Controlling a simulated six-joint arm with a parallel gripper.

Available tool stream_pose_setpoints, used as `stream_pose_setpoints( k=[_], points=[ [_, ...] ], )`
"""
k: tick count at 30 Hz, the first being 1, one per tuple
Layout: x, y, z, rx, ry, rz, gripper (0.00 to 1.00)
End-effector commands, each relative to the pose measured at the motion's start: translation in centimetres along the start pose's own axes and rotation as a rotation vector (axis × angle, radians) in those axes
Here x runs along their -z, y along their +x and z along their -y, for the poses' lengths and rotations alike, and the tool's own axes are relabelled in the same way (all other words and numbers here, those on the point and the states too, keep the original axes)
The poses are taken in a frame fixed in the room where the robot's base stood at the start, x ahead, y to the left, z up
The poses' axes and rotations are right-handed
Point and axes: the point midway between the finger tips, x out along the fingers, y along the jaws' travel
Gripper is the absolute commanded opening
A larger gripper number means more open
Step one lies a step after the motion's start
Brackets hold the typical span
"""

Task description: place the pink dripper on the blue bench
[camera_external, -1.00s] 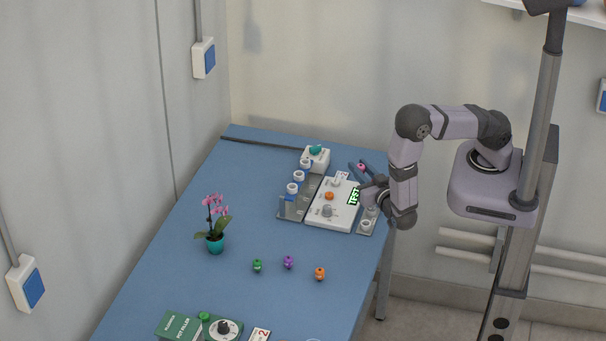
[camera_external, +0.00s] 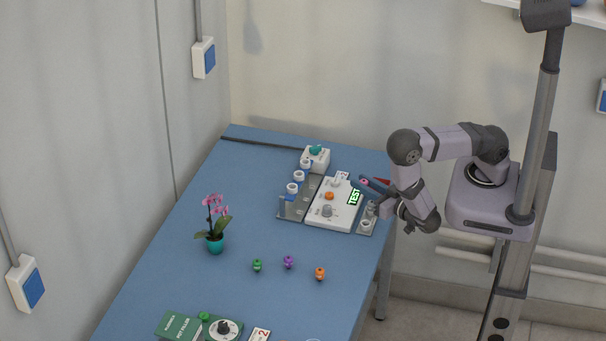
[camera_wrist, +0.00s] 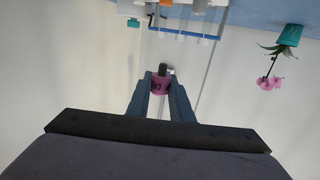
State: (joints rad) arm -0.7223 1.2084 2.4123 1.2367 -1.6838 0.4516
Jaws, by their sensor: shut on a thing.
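The pink dripper (camera_wrist: 160,84) is held between the two fingers of my gripper (camera_wrist: 160,78) in the wrist view. It shows as a small pink body with dark marks and a grey tip. In the external view my gripper (camera_external: 372,186) is raised at the right edge of the white test unit, shut on the dripper, of which only a small pink spot (camera_external: 365,182) shows. The blue bench (camera_external: 190,270) stretches to the left and front, with its right edge under my arm.
A white test unit (camera_external: 323,211) with an orange knob and lit screen stands near my gripper, with white cups (camera_external: 292,188) beside it. Green (camera_external: 257,265), purple (camera_external: 288,262) and orange (camera_external: 320,273) drippers and a potted orchid (camera_external: 215,244) stand on the bench. Bench left of the orchid is clear.

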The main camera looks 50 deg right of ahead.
Motion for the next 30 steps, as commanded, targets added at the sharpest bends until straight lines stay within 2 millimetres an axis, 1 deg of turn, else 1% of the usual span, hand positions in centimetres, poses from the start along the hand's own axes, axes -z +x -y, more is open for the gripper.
stream_pose_setpoints(
  k=[4, 7, 11, 14, 19, 23, 27, 30],
  points=[
    [-0.1, 0.0, 0.0, -0.001, 0.000, 0.000, 0.00],
    [-0.5, 0.1, -0.2, -0.007, 0.000, 0.000, 0.00],
    [-1.8, 0.6, -0.8, -0.027, 0.001, 0.000, 0.00],
    [-2.8, 1.2, -1.2, -0.054, 0.005, -0.001, 0.00],
    [-4.3, 3.0, -2.0, -0.120, 0.013, -0.003, 0.00],
    [-4.7, 4.8, -2.5, -0.180, 0.020, -0.005, 0.00],
    [-4.3, 7.2, -2.5, -0.243, 0.026, -0.006, 0.00],
    [-3.5, 8.9, -2.5, -0.285, 0.030, -0.008, 0.00]
  ],
)
